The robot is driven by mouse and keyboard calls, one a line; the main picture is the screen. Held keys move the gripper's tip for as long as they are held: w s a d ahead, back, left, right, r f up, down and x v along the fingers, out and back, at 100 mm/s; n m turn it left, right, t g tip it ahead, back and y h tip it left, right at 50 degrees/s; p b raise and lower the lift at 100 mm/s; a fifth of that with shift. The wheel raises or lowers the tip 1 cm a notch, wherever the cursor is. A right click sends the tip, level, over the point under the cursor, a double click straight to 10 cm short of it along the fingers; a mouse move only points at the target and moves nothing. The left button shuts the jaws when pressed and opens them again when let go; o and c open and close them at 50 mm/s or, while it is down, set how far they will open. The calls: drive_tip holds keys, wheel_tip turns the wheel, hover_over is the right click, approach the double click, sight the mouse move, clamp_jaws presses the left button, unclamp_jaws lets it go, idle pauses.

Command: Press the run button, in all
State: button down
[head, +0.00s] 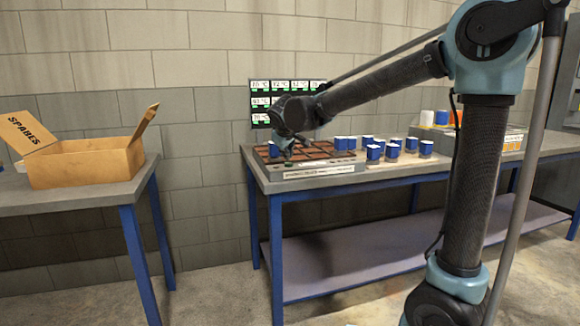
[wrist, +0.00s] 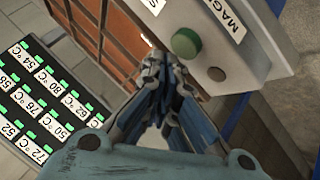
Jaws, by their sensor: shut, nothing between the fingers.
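The green round button (wrist: 185,43) sits on the pale front panel (wrist: 245,50) of the unit in the wrist view. I take it for the run button, though its own label is not readable. My gripper (wrist: 155,62) is shut and empty, its fingertips just left of the green button and slightly below it in the picture. I cannot tell whether they touch the panel. A small dark round spot (wrist: 216,74) is on the panel beside the button.
Temperature displays (head: 261,101) hang on the wall behind. A cardboard SPARES box (head: 85,167) stands on the left table.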

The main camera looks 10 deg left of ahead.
drive_tip(key=shift+f, duration=0.1)
idle(0.6)
drive_tip(key=shift+s+f, duration=0.1)
drive_tip(key=shift+f, duration=0.15)
drive_tip(key=shift+f, duration=0.5)
idle(0.8)
drive_tip(key=shift+r, duration=0.9)
drive_tip(key=shift+r, duration=2.5)
